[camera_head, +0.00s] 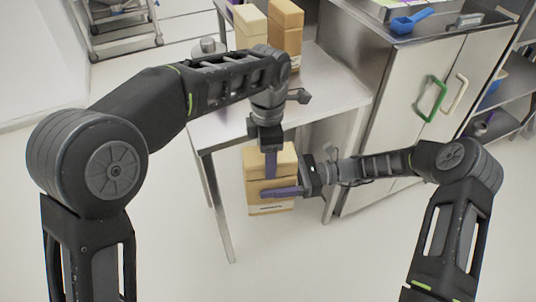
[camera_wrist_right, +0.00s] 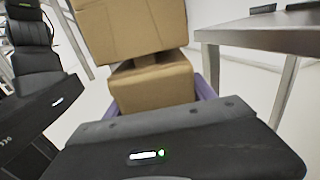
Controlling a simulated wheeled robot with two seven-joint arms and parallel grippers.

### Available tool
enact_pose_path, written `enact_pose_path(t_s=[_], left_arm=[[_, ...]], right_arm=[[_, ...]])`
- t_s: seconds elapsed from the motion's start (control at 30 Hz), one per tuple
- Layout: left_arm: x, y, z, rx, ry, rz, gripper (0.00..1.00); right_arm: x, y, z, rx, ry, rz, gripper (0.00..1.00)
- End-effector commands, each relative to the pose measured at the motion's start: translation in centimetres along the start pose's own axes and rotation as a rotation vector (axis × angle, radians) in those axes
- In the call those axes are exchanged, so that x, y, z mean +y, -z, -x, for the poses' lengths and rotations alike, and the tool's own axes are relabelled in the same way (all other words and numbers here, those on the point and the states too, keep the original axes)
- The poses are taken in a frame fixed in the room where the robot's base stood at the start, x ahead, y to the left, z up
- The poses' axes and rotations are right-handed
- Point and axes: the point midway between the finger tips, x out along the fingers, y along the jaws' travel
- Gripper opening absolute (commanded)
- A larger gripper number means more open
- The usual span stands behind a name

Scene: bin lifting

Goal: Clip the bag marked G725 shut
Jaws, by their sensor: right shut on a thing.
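A tan bag (camera_head: 257,160) with a folded-looking upper part and a lower block is in front of the steel table; its label (camera_head: 271,208) is too small to read. My right gripper (camera_head: 281,191) comes in from the right and is shut on the bag around its middle. In the right wrist view the bag's block (camera_wrist_right: 152,85) sits between the purple fingers. My left gripper (camera_head: 270,163) points down at the bag's upper part, just above the right fingers; its fingers are seen edge-on, so their opening is hidden. I cannot identify a clip.
Two more tan bags (camera_head: 284,30) (camera_head: 249,22) and a grey lidded object (camera_head: 208,46) stand on the steel table (camera_head: 335,80). A blue scoop (camera_head: 408,23) lies on the steel cabinet (camera_head: 385,110) at right. A wheeled rack (camera_head: 115,25) stands at back left. Floor at left is clear.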

Motion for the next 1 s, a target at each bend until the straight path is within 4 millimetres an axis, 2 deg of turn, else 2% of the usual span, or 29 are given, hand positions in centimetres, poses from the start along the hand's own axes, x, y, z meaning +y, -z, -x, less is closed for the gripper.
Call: enact_pose_path(t_s=[0.47, 0.5, 0.8, 1.0], left_arm=[[0.01, -0.02, -0.91, -0.001, 0.0, 0.0, 0.19], [0.01, -0.01, -0.93, 0.0, 0.0, 0.0, 0.61], [0.01, -0.01, -0.92, 0.0, 0.0, 0.0, 0.85], [0.01, -0.01, -0.92, 0.0, 0.0, 0.0, 0.85]], right_arm=[[-0.04, -0.29, -0.07, -0.005, -0.001, 0.003, 0.0], [-0.04, -0.29, -0.07, -0.005, -0.001, 0.003, 0.0], [-0.04, -0.3, -0.07, -0.005, -0.001, 0.003, 0.0], [-0.04, -0.3, -0.07, -0.005, -0.001, 0.003, 0.0]])
